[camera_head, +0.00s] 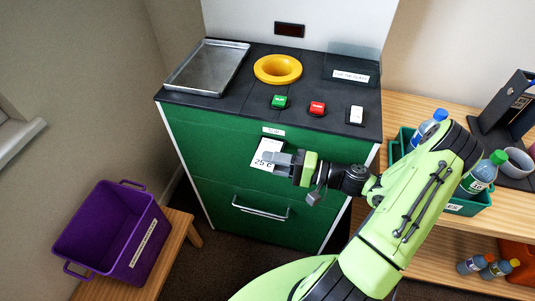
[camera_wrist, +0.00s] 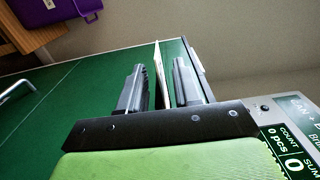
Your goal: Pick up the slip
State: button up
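The slip (camera_head: 268,147) is a small white paper with dark print. It sticks out from the front of the green machine (camera_head: 215,150), below a small label. In the wrist view the slip (camera_wrist: 160,72) shows nearly edge-on, as a thin pale strip between the two fingers. My gripper (camera_head: 279,158) is at the slip in the head view, its fingers overlapping the paper's right part. In the wrist view my gripper (camera_wrist: 159,80) is open, with a gap on each side of the slip.
The machine's dark top holds a metal tray (camera_head: 190,88), a yellow ring (camera_head: 278,69) and green, red and white buttons. A drawer handle (camera_head: 260,212) is below the slip. A purple bin (camera_head: 92,255) stands left, and a teal crate with bottles (camera_head: 470,206) stands right.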

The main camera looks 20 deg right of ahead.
aim_at(257, 160)
jog(key=x, duration=0.3)
jog(key=shift+w+a, duration=0.1)
jog(key=shift+a, duration=0.25)
grip_shut()
